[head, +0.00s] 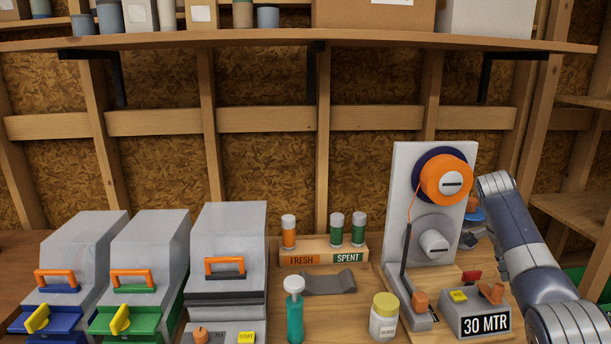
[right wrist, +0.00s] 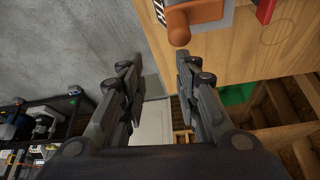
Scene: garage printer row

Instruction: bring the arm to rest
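My right arm (head: 525,250) comes in at the right edge of the head view, bent beside the spool stand. Its gripper is hard to make out there. In the right wrist view my right gripper (right wrist: 158,68) has its two fingers apart with nothing between them. The bench edge and an orange-brown knob (right wrist: 178,28) lie just past the right finger, and grey floor shows behind the left one. My left gripper is in neither view.
The spool stand (head: 403,165) carries an orange spool (head: 446,180). The 30 MTR box (head: 474,314) sits before it near my arm. A jar (head: 383,318), a teal bottle (head: 295,320), a FRESH/SPENT rack (head: 320,251) and several grey printers (head: 230,240) stand leftward. A shelf (head: 300,40) runs above.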

